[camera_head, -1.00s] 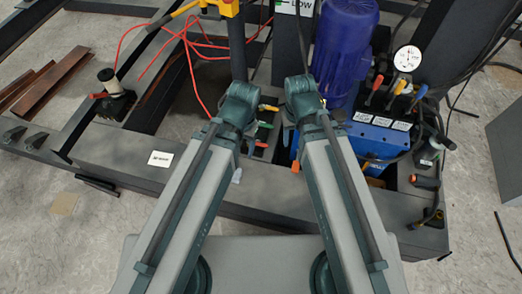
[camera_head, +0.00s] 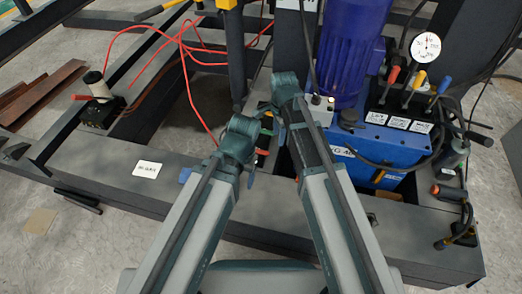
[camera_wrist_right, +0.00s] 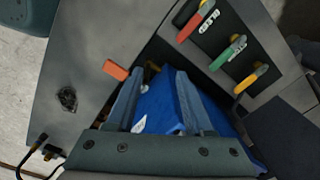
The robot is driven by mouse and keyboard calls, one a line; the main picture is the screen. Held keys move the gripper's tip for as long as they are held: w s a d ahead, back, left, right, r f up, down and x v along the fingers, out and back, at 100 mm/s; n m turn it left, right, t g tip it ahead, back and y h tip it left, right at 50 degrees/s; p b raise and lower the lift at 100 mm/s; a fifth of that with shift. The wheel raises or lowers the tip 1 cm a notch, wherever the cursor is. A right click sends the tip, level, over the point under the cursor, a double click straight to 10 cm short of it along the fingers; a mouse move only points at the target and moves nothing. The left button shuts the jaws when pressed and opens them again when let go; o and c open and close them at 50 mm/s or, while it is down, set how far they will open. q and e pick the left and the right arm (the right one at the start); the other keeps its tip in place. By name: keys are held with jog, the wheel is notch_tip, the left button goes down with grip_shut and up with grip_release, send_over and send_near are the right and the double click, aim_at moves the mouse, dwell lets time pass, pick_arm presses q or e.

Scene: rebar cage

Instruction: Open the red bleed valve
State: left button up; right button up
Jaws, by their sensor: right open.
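In the right wrist view, a red lever handle (camera_wrist_right: 197,23) with a white label stands at upper right. A green lever (camera_wrist_right: 228,52) and a yellow lever (camera_wrist_right: 251,79) line up beside it. I cannot read which label marks the bleed valve. My right gripper (camera_wrist_right: 158,72) is open and empty, its fingers apart over a blue surface, left of and below the red lever without touching it. In the head view the arms mostly hide these levers; a green bit (camera_head: 266,131) shows. My left gripper (camera_head: 248,170) is mostly hidden behind its wrist.
An orange tab (camera_wrist_right: 115,70) lies close left of my right fingers. A blue power unit (camera_head: 375,145) with red, yellow and blue levers and a gauge (camera_head: 425,45) stands right. Red hoses (camera_head: 190,70) loop at upper left. A dark beam (camera_head: 110,165) crosses in front.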

aim_at(261, 152)
jog(key=w+a+m, duration=0.4)
jog(key=a+m, duration=0.2)
jog(key=m, duration=0.1)
pick_arm(q)
notch_tip(261, 152, down, 14)
jog(key=b, duration=1.4)
jog(key=shift+d, duration=0.1)
pick_arm(e)
jog(key=f, duration=1.4)
jog(key=shift+w, duration=0.2)
pick_arm(q)
jog(key=shift+r, duration=0.1)
pick_arm(e)
jog(key=shift+r, duration=0.1)
grip_shut()
